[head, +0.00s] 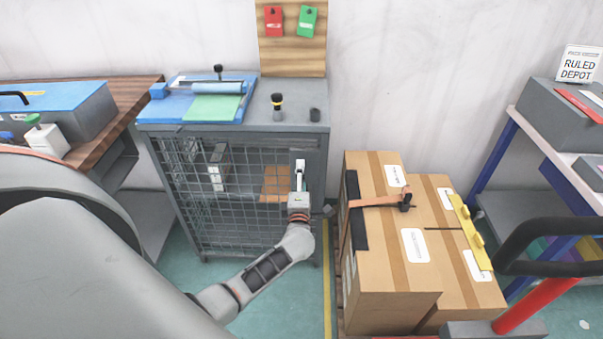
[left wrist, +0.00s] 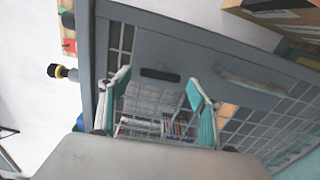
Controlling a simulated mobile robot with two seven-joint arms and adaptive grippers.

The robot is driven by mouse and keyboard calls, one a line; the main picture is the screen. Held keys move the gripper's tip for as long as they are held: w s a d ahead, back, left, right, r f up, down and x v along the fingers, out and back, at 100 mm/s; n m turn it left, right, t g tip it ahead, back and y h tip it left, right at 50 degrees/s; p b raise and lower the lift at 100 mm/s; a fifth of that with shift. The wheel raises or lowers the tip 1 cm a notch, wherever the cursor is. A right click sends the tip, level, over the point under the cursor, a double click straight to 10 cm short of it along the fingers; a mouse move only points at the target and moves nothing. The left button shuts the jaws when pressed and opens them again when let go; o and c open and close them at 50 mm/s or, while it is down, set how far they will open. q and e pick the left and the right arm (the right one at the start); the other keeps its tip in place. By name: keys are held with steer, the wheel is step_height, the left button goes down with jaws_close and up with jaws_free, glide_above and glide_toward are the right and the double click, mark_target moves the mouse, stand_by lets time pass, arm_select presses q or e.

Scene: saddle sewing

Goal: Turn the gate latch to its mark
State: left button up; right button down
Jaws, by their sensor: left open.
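The gate is the wire-mesh door (head: 215,190) of a grey cage cabinet. My left gripper (head: 299,176) is at the door's upper right edge, in front of a grey plate. In the left wrist view its two teal-padded fingers (left wrist: 158,92) are spread apart with nothing between the pads. A short dark bar (left wrist: 160,75), perhaps the latch, lies across the grey plate beyond the fingertips, apart from them. A pale grey handle-like bar (left wrist: 252,85) is to its right. I cannot make out the mark. My right gripper is not in view.
The cabinet top holds a blue board with a roller (head: 215,88), a yellow-black knob (head: 277,105) and a dark cylinder (head: 314,115). Stacked cardboard boxes (head: 390,270) stand close to the right of my left forearm. A wooden-topped bench (head: 120,95) is at left.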

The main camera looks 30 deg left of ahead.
arm_select(q)
steer(key=v, duration=0.9)
steer(key=shift+s+d, duration=0.1)
steer(key=shift+s, duration=0.05)
